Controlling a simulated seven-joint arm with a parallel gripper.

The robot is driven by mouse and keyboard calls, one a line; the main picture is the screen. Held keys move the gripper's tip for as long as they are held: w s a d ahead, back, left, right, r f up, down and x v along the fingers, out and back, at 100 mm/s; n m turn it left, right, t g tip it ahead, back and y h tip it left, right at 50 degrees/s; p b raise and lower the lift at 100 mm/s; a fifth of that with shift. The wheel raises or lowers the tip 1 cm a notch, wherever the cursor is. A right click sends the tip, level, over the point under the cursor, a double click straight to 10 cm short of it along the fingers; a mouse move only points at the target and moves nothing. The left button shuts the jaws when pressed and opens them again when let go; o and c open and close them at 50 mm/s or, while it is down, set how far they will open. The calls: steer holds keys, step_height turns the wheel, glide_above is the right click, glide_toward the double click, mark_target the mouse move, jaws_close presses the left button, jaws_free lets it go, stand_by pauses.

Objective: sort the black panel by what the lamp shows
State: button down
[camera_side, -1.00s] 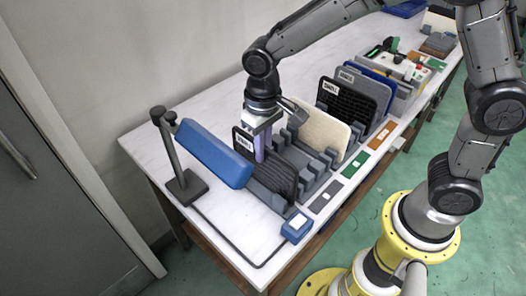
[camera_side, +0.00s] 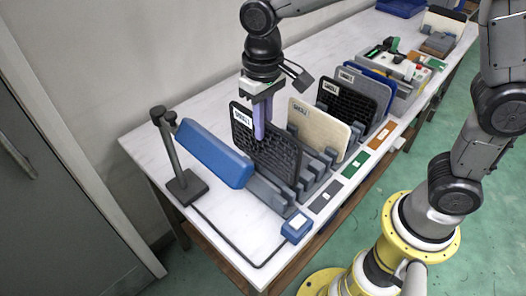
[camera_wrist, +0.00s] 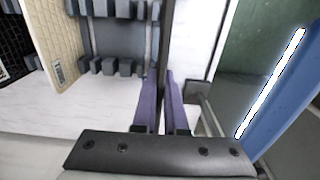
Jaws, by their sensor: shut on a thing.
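My gripper (camera_side: 260,128) is shut on the top edge of a black ribbed panel (camera_side: 280,158) with a white label. It holds the panel upright above the near end of the grey slotted rack (camera_side: 318,172); whether its lower edge is clear of the slots I cannot tell. In the wrist view the panel (camera_wrist: 166,40) shows edge-on between the purple fingers (camera_wrist: 162,105). The blue bar lamp (camera_side: 213,154) stands on a dark post left of the panel. In the wrist view the lamp (camera_wrist: 292,92) has a bright white lit strip, apart from the panel.
A cream panel (camera_side: 318,127), another black panel (camera_side: 347,103), a grey one and a blue one stand farther along the rack. Grey, green (camera_side: 355,165) and orange (camera_side: 382,136) markers line the front edge. A small blue box (camera_side: 297,228) sits at the near corner.

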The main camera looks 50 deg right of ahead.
steer(key=shift+r, duration=2.6)
steer(key=d, duration=2.6)
step_height(320, 180, down, 14)
steer(key=shift+a+f, duration=0.15)
steer(key=shift+a, duration=0.1)
steer(key=shift+f, duration=0.4)
